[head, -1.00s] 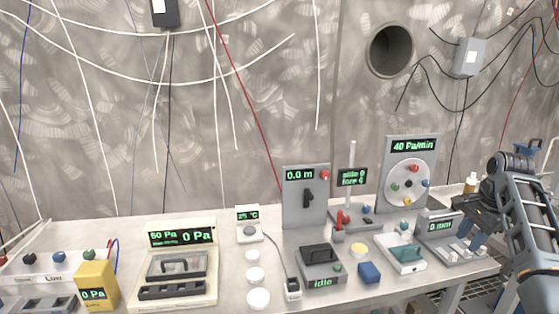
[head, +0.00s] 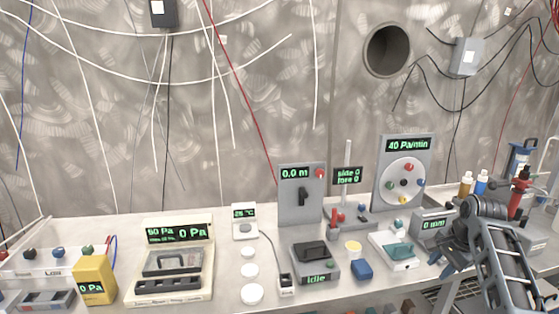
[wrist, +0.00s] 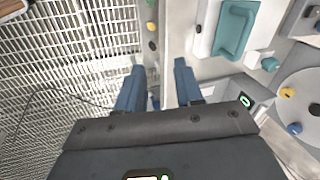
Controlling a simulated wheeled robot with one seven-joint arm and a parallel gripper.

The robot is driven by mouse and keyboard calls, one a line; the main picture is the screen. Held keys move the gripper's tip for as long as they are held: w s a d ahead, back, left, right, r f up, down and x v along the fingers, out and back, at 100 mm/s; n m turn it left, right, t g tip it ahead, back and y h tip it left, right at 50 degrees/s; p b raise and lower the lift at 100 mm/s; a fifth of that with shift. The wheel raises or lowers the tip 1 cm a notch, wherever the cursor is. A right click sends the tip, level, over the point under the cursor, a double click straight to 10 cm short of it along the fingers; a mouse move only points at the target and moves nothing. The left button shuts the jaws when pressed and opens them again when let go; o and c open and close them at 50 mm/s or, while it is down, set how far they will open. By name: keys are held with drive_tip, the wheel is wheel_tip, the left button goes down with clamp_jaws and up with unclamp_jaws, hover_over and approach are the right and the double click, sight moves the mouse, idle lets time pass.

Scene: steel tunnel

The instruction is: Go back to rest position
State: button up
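My gripper (head: 440,264) has blue fingers and sits at the front right of the bench in the head view, in front of the "0 mm" display device (head: 433,222) and partly hiding it. In the wrist view my gripper (wrist: 159,68) points down with its two blue fingers apart. I see nothing held between them. The front edge of the bench runs below the fingers. The white block with a teal handle (head: 399,252) is left of the gripper; in the wrist view this teal-handled block (wrist: 235,30) is to the right of the fingers.
The bench (head: 210,280) is crowded with instruments. A grey panel with a round dial (head: 404,185) stands at the back. A blue cube (head: 362,270) lies near the front. Bottles (head: 466,183) stand behind my arm. A metal grating (wrist: 80,60) shows beyond the bench edge.

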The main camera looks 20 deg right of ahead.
drive_tip(key=s+a+f+n+t, duration=0.1)
drive_tip(key=s+a+f+n, duration=0.1)
drive_tip(key=a+f, duration=0.45)
drive_tip(key=s+a+f+n+t+h, duration=0.1)
drive_tip(key=s+a+f+n+t, duration=0.15)
drive_tip(key=a, duration=0.65)
drive_tip(key=s+a+f+n, duration=0.1)
drive_tip(key=a+f, duration=0.4)
drive_tip(key=a, duration=0.2)
drive_tip(key=s+a+n+t, duration=0.2)
drive_tip(key=s+a+n, duration=0.1)
drive_tip(key=s+a, duration=0.45)
drive_tip(key=s+a+r+n+t, duration=0.1)
drive_tip(key=s+a+r+n, duration=0.1)
drive_tip(key=s+a+r, duration=0.35)
drive_tip(key=s+a+r+n+t, duration=0.2)
drive_tip(key=s+r+n, duration=0.1)
drive_tip(key=s, duration=0.5)
drive_tip(key=s+a+r+n+t+y, duration=0.1)
drive_tip(key=s+r+n, duration=0.1)
drive_tip(key=s+r, duration=0.3)
drive_tip(key=s+a+r+n+t+y, duration=0.1)
drive_tip(key=s+a+r+n+t, duration=0.1)
drive_tip(key=s+r, duration=0.3)
wheel_tip(320, 180, up, 5)
drive_tip(key=shift+f+n, duration=0.15)
drive_tip(key=shift+n, duration=0.5)
drive_tip(key=shift+o, duration=0.4)
